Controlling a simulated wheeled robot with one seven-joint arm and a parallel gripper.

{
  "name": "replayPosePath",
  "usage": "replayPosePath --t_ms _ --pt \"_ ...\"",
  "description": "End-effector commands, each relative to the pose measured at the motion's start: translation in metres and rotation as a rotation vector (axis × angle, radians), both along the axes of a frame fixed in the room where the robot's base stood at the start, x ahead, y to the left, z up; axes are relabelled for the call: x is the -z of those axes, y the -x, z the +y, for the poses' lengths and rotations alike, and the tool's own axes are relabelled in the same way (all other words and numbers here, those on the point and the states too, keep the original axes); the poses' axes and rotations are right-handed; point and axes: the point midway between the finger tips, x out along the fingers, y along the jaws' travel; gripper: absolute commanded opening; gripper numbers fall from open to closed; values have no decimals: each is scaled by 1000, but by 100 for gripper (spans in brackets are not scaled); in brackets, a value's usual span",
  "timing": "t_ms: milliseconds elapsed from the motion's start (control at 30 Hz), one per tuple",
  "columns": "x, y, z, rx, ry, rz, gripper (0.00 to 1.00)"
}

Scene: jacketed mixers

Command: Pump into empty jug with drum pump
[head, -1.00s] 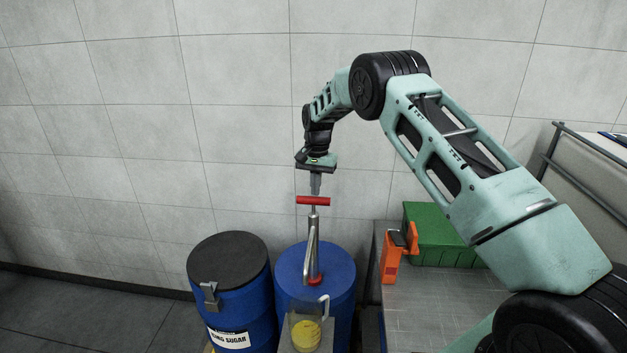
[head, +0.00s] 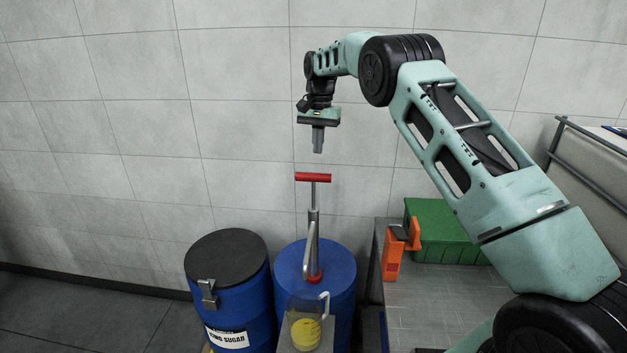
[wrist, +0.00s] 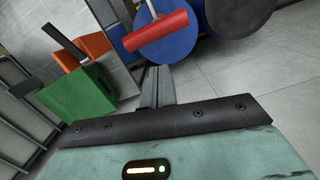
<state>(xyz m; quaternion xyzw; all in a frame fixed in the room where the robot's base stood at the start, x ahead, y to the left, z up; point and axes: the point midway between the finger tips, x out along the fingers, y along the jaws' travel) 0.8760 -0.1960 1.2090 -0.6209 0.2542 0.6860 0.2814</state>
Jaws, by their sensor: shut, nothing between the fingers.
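The drum pump (head: 314,228) stands upright on a blue drum (head: 340,262). Its red T-handle (head: 313,177) is raised, with a thin rod showing below it. A clear jug (head: 305,333) with yellow contents stands in front of the pump, by the spout. My gripper (head: 318,150) is shut and empty, pointing down above the red handle with a gap between them. In the wrist view the shut fingers (wrist: 158,88) show close to the red handle (wrist: 156,29), with the blue drum behind.
A blue drum with a black lid (head: 227,258), labelled icing sugar, stands at the left. A metal table (head: 430,300) at the right carries an orange holder (head: 392,257) and a green box (head: 440,232). The wall behind is bare.

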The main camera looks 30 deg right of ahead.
Motion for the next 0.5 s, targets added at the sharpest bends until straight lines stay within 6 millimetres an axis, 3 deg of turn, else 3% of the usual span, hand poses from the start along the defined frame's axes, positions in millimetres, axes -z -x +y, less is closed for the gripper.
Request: replayPosePath --t_ms 200,500 --pt "-45 -3 -4 0 1 -3 0" --pt "-69 -5 -6 1 1 1 0"
